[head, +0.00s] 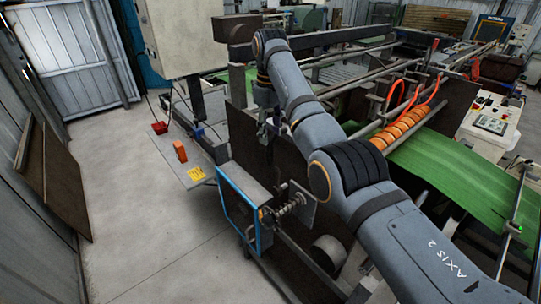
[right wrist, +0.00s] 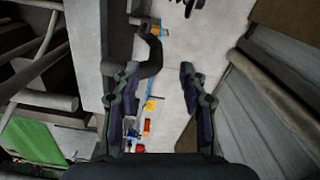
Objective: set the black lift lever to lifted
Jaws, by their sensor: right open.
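The black lift lever appears in the right wrist view as a dark, curved bar (right wrist: 152,57) beside a grey machine face, near the left fingertip. I cannot tell whether it touches that finger, or whether it is in the lifted position. In the head view I cannot make the lever out clearly against the dark machine side. My right gripper (head: 266,132) points down beside the machine frame. In the right wrist view its two fingers (right wrist: 158,80) are apart, with nothing clearly held between them. My left gripper is not in view.
A blue-framed box (head: 237,208) with a spring-loaded shaft stands below the gripper. Green sheet (head: 450,172) runs over rollers at the right. A yellow label (head: 196,174) and an orange object (head: 180,151) are at the left. The floor (head: 130,220) there is clear.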

